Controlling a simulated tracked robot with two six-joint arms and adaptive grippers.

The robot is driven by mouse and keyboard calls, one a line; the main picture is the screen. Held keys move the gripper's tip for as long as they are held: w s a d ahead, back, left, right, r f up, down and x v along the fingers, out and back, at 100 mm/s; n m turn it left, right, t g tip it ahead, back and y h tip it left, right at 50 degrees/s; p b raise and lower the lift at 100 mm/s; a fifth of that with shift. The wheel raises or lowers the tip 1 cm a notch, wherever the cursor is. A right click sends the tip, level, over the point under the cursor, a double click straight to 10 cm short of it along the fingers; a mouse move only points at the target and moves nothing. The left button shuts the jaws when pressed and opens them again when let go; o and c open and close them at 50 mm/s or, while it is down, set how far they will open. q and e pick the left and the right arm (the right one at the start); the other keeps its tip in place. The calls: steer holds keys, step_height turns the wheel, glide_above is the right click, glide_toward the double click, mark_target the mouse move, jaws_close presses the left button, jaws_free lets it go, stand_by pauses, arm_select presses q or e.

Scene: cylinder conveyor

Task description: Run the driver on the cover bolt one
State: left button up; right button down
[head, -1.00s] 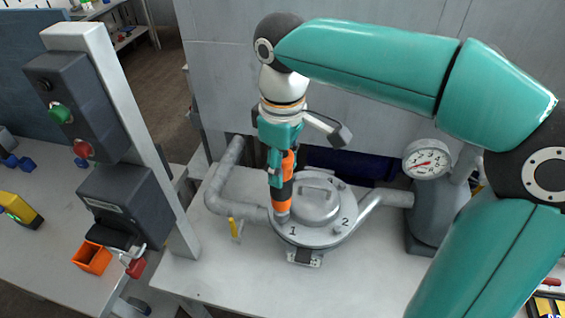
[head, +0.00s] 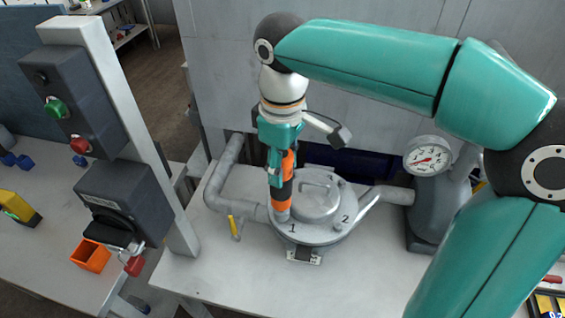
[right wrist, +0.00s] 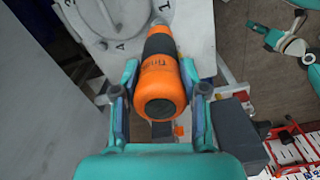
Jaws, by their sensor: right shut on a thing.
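The round grey cover (head: 318,222) sits on the white bench, with raised numbers near its bolts. My right gripper (head: 281,165) is shut on the orange and black driver (head: 286,180), which stands nearly upright. The driver's lower end is at the cover by the number 1, and it hides the bolt there. Bolt two (head: 338,228) shows beside the number 2. In the right wrist view the driver (right wrist: 162,80) is between the two fingers (right wrist: 160,105), and part of the cover (right wrist: 112,15) shows beyond it. My left gripper is not in view.
A pressure gauge (head: 427,160) stands right of the cover. A grey pipe (head: 222,190) with a yellow-handled valve (head: 234,226) runs on its left. A post with a switch box (head: 125,208) and push buttons stands further left. The front of the bench is clear.

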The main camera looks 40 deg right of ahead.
steer(key=shift+f, duration=0.35)
stand_by(0.4)
steer(key=shift+f, duration=0.25)
stand_by(0.8)
steer(key=shift+r, duration=0.15)
stand_by(0.3)
steer(key=shift+r+p, duration=1.7)
steer(key=shift+r, duration=0.2)
